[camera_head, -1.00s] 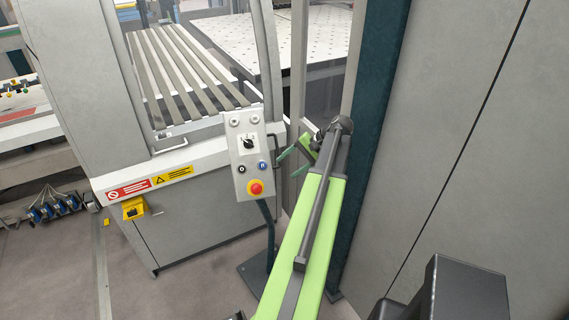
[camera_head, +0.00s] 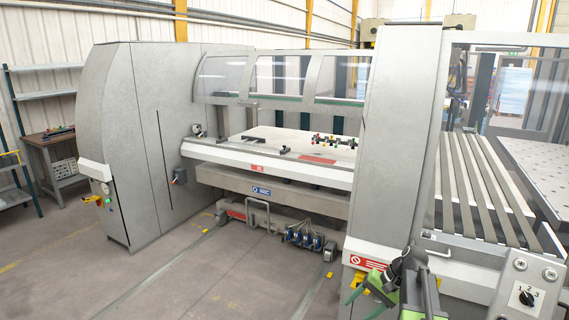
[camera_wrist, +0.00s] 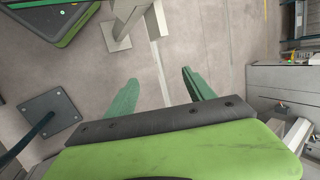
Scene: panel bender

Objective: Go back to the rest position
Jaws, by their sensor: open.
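My gripper (camera_head: 364,300) shows at the lower right of the head view, in front of the machine's right-hand column (camera_head: 385,140). In the wrist view its two green fingers (camera_wrist: 160,78) stand apart with nothing between them, and grey floor shows beyond. The control box (camera_head: 525,290) with its numbered selector knob is at the lower right of the head view, to the right of my arm. Its lower part is cut off by the frame edge. My gripper is apart from the box in the picture.
The panel bender's table (camera_head: 300,150) lies between two tall grey housings, with a left housing (camera_head: 135,140). A square dark foot plate (camera_wrist: 50,115) with a post is on the floor at the left of the wrist view. Open floor (camera_head: 190,280) lies at the front left.

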